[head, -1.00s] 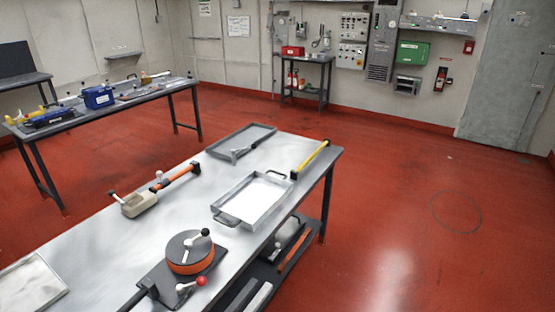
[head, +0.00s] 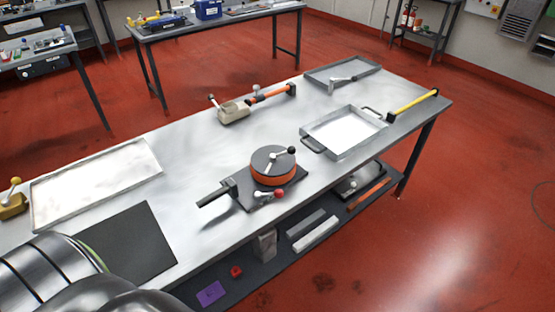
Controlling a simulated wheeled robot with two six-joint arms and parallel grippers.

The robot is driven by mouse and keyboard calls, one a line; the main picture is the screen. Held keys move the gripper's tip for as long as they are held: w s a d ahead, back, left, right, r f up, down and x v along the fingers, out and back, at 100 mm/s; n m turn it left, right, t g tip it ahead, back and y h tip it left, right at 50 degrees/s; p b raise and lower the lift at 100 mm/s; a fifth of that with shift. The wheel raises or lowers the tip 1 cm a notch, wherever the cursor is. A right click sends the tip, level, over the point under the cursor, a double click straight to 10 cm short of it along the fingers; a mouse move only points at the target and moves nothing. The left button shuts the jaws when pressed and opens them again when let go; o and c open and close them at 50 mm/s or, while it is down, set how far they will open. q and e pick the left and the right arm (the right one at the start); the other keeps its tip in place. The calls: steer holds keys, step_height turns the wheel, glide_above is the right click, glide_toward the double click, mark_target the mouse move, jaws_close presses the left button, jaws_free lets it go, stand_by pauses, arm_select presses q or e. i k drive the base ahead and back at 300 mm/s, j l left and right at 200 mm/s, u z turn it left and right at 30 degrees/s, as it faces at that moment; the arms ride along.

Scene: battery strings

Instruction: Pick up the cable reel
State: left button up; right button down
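A round orange drum with a dark top and a black-knobbed crank (head: 273,170) sits on a dark base plate on the metal table (head: 190,130). It is the thing that looks most like the cable reel, but I see no cable on it. A silver-and-black link of my own arm fills the lower left corner. Neither gripper shows.
A white-bottomed tray (head: 357,152) with handles stands right of the drum. A beige tool with an orange bar (head: 234,112) lies behind it. A shallow tray (head: 38,213) and a black mat (head: 125,243) lie left. A lower shelf (head: 268,272) holds several items. Bare tabletop surrounds the drum's left side.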

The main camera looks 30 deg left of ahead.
mark_target(241, 186)
steer(key=u, duration=0.45)
steer(key=i+l+u, duration=0.1)
steer(key=u, duration=0.35)
steer(key=i+l+u, duration=0.15)
steer(key=u, duration=0.3)
steer(key=i+l+u, duration=0.1)
steer(key=u, duration=0.35)
steer(key=l+u, duration=0.3)
steer(key=u, duration=0.2)
